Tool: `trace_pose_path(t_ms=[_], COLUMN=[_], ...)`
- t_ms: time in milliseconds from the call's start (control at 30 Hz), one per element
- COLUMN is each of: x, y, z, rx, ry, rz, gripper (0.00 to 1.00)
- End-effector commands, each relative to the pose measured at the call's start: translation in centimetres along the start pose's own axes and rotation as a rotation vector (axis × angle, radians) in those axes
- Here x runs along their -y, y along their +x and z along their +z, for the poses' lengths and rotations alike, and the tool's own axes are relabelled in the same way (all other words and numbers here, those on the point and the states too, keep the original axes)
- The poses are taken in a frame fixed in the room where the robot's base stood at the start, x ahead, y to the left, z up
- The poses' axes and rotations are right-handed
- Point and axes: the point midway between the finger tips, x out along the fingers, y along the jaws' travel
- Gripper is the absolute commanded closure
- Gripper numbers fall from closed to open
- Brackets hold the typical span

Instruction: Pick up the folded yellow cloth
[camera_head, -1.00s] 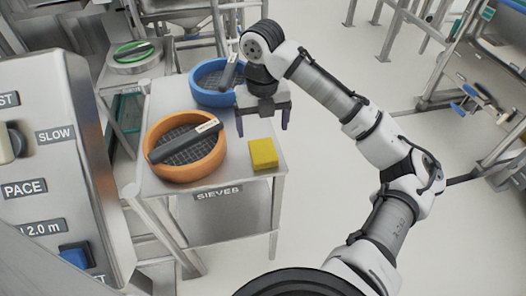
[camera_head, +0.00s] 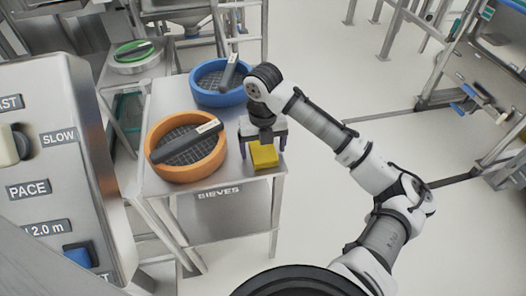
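The folded yellow cloth (camera_head: 264,156) lies on the right front part of the steel table marked SIEVES (camera_head: 222,183). My gripper (camera_head: 263,149) points down right over the cloth. Its two dark fingers stand apart, one at the cloth's left side and one at its right side. The gripper looks open, and its palm hides the back of the cloth. I cannot tell whether the fingers touch the cloth.
An orange sieve (camera_head: 186,174) with a dark handled tool (camera_head: 187,143) across it stands just left of the cloth. A blue sieve (camera_head: 218,97) stands behind. A control panel (camera_head: 60,165) is at the left.

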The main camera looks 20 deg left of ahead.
Motion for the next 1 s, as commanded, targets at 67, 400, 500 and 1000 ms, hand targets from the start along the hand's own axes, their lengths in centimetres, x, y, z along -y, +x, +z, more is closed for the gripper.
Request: trace_pose_path(t_ms=[67,400,500,1000], x=[0.0,0.0,0.0,-0.1], y=[0.0,0.0,-0.1,-5.8], z=[0.0,0.0,0.0,0.1], rx=[0.0,0.0,0.0,0.005], ry=[0.0,0.0,0.0,-0.002], rz=[0.0,0.0,0.0,-0.002], gripper=[0.26,0.61,0.61,0.61])
